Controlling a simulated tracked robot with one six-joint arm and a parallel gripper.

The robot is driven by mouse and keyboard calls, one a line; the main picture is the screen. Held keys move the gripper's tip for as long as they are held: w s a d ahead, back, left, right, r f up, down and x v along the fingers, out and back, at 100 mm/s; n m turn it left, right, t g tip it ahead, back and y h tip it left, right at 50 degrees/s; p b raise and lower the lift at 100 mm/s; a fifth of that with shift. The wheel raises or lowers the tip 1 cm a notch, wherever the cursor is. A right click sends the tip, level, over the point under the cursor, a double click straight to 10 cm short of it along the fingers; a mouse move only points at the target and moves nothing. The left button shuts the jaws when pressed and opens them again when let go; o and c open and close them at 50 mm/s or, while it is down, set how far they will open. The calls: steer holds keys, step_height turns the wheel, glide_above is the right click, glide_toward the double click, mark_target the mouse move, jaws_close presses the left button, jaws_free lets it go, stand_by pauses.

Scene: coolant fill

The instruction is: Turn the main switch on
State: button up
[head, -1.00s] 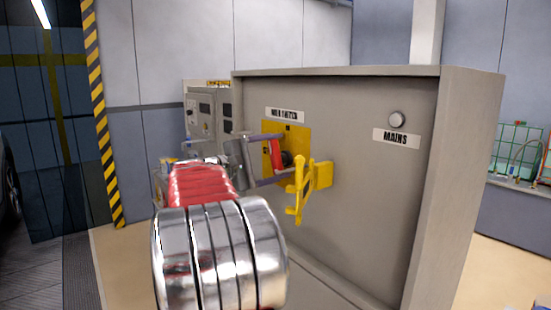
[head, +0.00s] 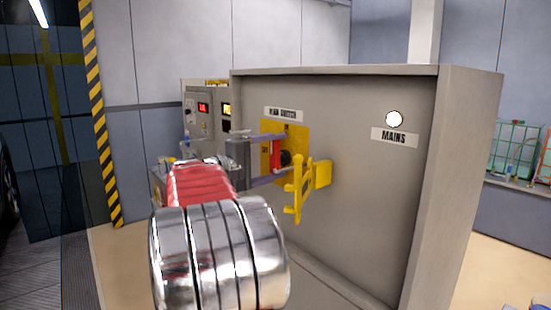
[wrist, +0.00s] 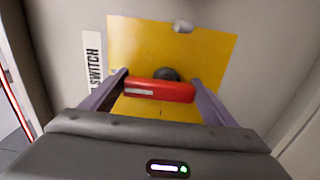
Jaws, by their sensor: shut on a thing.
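The main switch has a red handle (head: 275,154) on a yellow plate (head: 298,138), under a label on the grey cabinet. In the head view the handle looks upright. My gripper (head: 272,160) is at the plate with its fingers on either side of the handle. In the wrist view the red handle (wrist: 160,90) lies across between the two fingers of my gripper (wrist: 160,92), which are shut on its ends. The round MAINS lamp (head: 394,119) glows bright white above its label. Part of the switch hub is hidden behind the handle.
A yellow bracket (head: 308,185) sticks out from the cabinet (head: 365,210) just right of the switch, close to my gripper. A grey control panel (head: 203,112) with lit red and yellow displays stands behind on the left. Bottles (head: 520,150) stand at the far right.

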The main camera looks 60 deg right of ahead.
steer(key=o, duration=1)
steer(key=shift+f, duration=0.15)
steer(key=shift+o, duration=0.2)
steer(key=v, duration=1.3)
steer(key=shift+w+a, duration=0.2)
steer(key=shift+a, duration=0.15)
